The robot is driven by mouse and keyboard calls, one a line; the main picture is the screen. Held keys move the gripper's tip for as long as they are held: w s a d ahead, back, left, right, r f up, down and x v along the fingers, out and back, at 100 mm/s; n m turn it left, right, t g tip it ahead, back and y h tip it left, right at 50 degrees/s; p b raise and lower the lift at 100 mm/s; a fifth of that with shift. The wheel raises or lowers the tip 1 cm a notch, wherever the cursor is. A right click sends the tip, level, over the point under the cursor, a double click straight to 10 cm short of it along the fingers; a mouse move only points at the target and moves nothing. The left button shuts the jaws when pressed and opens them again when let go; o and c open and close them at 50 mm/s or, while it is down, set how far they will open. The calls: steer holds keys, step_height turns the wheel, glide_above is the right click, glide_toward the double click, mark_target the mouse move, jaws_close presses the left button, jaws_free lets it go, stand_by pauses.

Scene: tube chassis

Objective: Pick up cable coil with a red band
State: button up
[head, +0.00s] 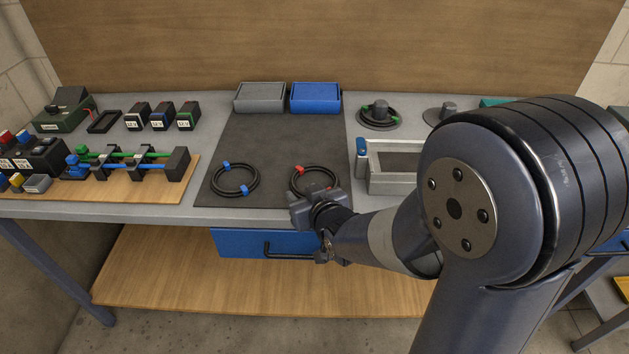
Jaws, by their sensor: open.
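The cable coil with a red band (313,168) lies on the dark mat (285,140) near the front edge of the bench. It is a black ring with a red band at its upper left. My gripper (312,200) is open at the coil's near side and hides the lower part of the ring. I cannot tell whether the fingers touch the coil or are around it. A second black coil with blue bands (235,179) lies to the left on the same mat.
A grey box (260,97) and a blue box (315,97) stand at the mat's back edge. A grey tray (392,184) is close to the right. Another coil sits around a post (379,115) behind it. A wooden board with fixtures (150,185) lies left.

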mark_target(295, 186)
steer(key=shift+x, duration=2.65)
steer(key=shift+c, duration=0.4)
jaws_close()
